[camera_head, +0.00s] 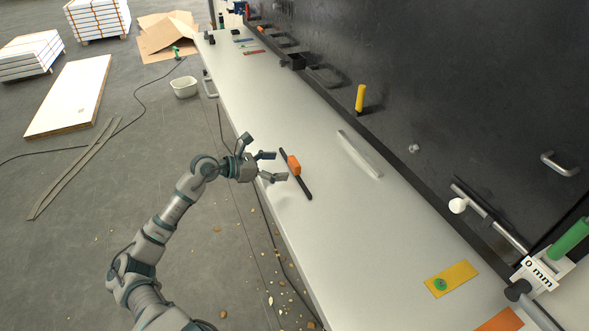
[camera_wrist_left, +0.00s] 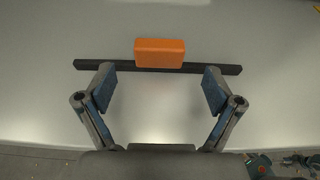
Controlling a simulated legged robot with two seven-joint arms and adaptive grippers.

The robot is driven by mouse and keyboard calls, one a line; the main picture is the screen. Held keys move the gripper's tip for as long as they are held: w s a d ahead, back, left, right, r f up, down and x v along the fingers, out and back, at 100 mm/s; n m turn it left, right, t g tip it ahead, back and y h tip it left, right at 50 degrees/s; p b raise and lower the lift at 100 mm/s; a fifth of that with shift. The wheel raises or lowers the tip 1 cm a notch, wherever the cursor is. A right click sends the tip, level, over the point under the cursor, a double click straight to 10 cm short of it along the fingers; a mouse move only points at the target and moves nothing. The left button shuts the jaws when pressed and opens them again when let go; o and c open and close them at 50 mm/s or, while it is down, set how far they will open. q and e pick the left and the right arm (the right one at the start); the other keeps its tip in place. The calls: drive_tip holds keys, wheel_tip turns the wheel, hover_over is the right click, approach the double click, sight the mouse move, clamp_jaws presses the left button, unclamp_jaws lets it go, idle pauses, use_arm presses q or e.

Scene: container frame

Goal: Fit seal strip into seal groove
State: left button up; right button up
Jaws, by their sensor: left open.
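A black strip with an orange block at its middle lies on the light grey bench; I take the black strip (camera_head: 305,187) to be the seal strip. The orange block (camera_head: 293,165) sits on or against it. In the left wrist view the black strip (camera_wrist_left: 194,68) runs across the picture beyond the fingertips, with the orange block (camera_wrist_left: 160,53) at its centre. My left gripper (camera_head: 270,166) is open and empty just short of the strip, fingers spread either side of the block. I cannot make out the seal groove with certainty. My right gripper is not in view.
The bench (camera_head: 330,240) runs along a dark panel (camera_head: 460,90). A pale bar (camera_head: 360,154) lies beyond the strip. A yellow plate (camera_head: 452,278) lies nearer the front right, and a yellow handle (camera_head: 360,97) stands by the panel. Bench around the strip is clear.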

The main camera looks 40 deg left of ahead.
sight(290, 163)
use_arm(q)
drive_tip(key=shift+w+f, duration=0.1)
drive_tip(key=shift+w, duration=0.25)
drive_tip(key=x, duration=0.1)
drive_tip(key=p+x, duration=0.2)
drive_tip(key=x, duration=0.1)
drive_tip(key=shift+w+d+r, duration=0.1)
drive_tip(key=shift+w+r, duration=0.05)
drive_tip(key=shift+r, duration=0.1)
drive_tip(key=shift+w+d+f, duration=0.2)
drive_tip(key=shift+w+d, duration=0.1)
drive_tip(key=shift+a+f, duration=0.1)
drive_tip(key=c, duration=1.3)
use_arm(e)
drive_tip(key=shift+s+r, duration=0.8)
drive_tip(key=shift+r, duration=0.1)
